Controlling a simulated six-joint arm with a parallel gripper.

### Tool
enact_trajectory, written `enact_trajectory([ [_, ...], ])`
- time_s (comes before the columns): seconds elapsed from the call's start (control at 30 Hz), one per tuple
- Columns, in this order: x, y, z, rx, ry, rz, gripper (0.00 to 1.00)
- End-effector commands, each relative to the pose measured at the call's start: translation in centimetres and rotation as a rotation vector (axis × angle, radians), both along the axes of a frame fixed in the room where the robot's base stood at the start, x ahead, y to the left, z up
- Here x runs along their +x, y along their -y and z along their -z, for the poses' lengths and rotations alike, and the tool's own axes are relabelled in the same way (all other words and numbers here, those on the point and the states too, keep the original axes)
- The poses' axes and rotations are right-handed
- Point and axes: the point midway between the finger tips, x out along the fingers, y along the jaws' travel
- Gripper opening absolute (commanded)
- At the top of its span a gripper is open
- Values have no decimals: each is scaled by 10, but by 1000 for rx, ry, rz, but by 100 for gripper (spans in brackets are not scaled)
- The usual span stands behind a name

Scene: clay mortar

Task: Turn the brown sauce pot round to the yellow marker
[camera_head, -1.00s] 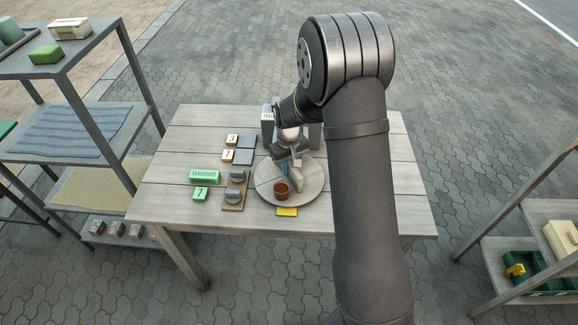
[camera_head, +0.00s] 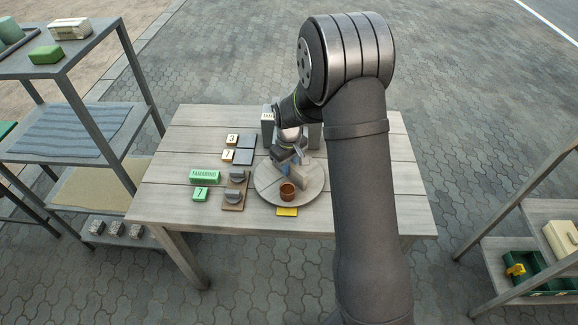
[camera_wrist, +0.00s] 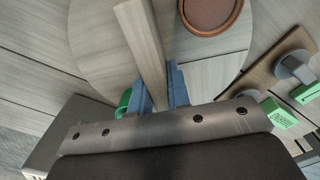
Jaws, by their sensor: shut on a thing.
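A round wooden turntable (camera_head: 265,188) lies on the table, with the brown sauce pot (camera_head: 287,192) upright near its front edge. The yellow marker (camera_head: 286,212) lies flat on the table just in front of the turntable, nearly in line with the pot. My gripper (camera_head: 285,168) is over the turntable, behind the pot. In the wrist view my gripper's blue fingers (camera_wrist: 158,88) are shut on an upright wooden bar (camera_wrist: 143,45) on the turntable. The pot's dark round top (camera_wrist: 208,10) shows beside the bar, apart from the fingers. The marker is out of the wrist view.
A grey box (camera_head: 267,120) stands at the back. Shelves flank the table.

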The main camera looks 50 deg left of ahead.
Motion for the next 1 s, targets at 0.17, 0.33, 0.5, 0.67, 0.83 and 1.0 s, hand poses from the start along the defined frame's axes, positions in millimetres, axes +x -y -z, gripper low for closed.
enact_trajectory([
  [0.17,0,0,1,-1,0,0,0],
  [0.33,0,0,1,-1,0,1,38],
  [0.5,0,0,0,-1,0,1,38],
  [0.67,0,0,-2,0,0,1,38],
  [0.83,0,-1,-22,3,2,1,38],
  [1.0,0,0,-62,4,2,1,38],
])
